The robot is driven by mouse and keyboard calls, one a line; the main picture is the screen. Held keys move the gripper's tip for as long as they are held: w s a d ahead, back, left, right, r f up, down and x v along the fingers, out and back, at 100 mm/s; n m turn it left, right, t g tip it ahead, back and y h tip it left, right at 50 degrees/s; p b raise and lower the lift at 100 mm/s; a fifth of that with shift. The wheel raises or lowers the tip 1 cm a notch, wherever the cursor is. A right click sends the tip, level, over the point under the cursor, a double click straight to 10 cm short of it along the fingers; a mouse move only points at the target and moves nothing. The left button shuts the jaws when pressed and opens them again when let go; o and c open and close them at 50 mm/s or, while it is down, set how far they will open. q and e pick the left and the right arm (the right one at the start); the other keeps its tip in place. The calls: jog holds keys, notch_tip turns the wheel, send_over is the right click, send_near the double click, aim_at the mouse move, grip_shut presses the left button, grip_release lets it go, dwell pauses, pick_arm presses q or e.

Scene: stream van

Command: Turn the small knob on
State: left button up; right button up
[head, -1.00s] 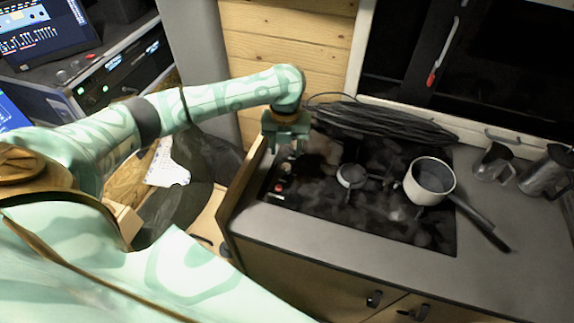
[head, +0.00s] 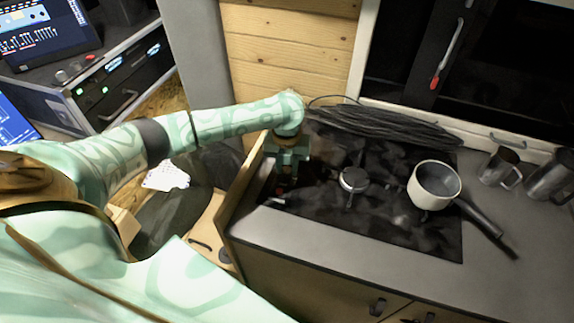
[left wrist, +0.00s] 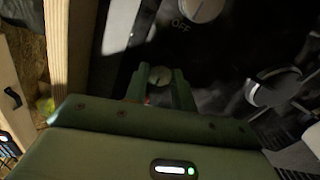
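The small knob (left wrist: 158,76) is a pale round knob with a line across it on the black cooktop. It shows between my left fingers in the left wrist view. My left gripper (left wrist: 160,90) is open, with one finger on each side of the knob; I cannot tell whether they touch it. In the head view my left gripper (head: 287,180) points down at the cooktop's left end and hides the small knob. A larger pale knob (left wrist: 200,8) marked OFF lies farther up in the wrist view. My right gripper is not in view.
A burner (head: 354,180) is right of the gripper on the cooktop (head: 400,235). A white saucepan (head: 434,186) stands farther right. A coiled black cable (head: 385,128) lies behind. A wooden panel (head: 240,187) rises close on the left. Metal mugs (head: 500,168) stand far right.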

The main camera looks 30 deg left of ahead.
pick_arm(q)
jog(key=shift+r+n+p, duration=0.15)
jog(key=shift+n+p, duration=0.15)
jog(key=shift+p, duration=0.25)
jog(key=n+p, duration=0.7)
jog(key=p, duration=0.2)
jog(key=shift+r, duration=0.1)
jog(key=n+p, duration=0.2)
jog(key=shift+n+p, duration=0.3)
jog(key=shift+n, duration=0.1)
jog(key=n+p, duration=0.1)
jog(key=n, duration=0.1)
jog(key=shift+n+p, duration=0.3)
jog(key=shift+n, duration=0.1)
jog(key=n+p, duration=0.1)
jog(key=n, duration=0.1)
jog(key=n+p, duration=0.1)
jog(key=n, duration=0.1)
jog(key=shift+f+n, duration=0.2)
jog(key=shift+n, duration=0.1)
jog(key=o, duration=1)
